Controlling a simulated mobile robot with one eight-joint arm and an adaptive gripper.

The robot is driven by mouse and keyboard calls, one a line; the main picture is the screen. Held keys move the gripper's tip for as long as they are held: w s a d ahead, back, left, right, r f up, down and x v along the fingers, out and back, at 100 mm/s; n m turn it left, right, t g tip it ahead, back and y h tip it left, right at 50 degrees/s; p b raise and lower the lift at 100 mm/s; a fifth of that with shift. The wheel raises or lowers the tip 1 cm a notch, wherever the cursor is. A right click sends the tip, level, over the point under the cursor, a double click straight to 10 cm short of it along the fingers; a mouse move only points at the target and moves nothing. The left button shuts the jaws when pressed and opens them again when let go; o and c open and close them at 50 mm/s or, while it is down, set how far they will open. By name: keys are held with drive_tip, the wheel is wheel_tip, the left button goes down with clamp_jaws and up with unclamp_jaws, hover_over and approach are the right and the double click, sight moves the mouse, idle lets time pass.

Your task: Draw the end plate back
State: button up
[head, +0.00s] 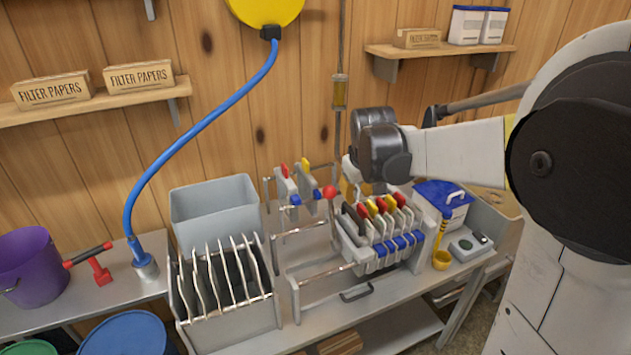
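The filter press stands on the metal bench, with a stack of plates (391,240) carrying red and yellow tabs on top and blue pieces below. What looks like the end plate (345,238), grey with a dark handle, stands at the left end of the stack, close against it. Bare rails (325,275) run left from it. A red ball knob (329,191) shows behind it. My gripper (357,178) is above and behind the stack, mostly hidden by my dark wrist. I cannot see its fingertips or whether it touches anything.
Two separate plates (290,187) stand behind the rails. A rack of thin upright sheets (218,285) and a grey bin (215,210) are left. A blue hose (195,127) hangs left.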

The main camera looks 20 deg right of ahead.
sight(354, 213)
drive_tip(key=b+x, duration=0.1)
drive_tip(key=x, duration=0.2)
drive_tip(key=b+x, duration=0.1)
drive_tip(key=x, duration=0.1)
drive_tip(key=b+x, duration=0.1)
drive_tip(key=x, duration=0.2)
drive_tip(key=shift+s+f, duration=0.15)
drive_tip(key=shift+f, duration=0.3)
drive_tip(key=shift+b+x, duration=0.3)
drive_tip(key=shift+x, duration=0.5)
drive_tip(key=shift+r, duration=0.1)
drive_tip(key=shift+c, duration=0.5)
clamp_jaws()
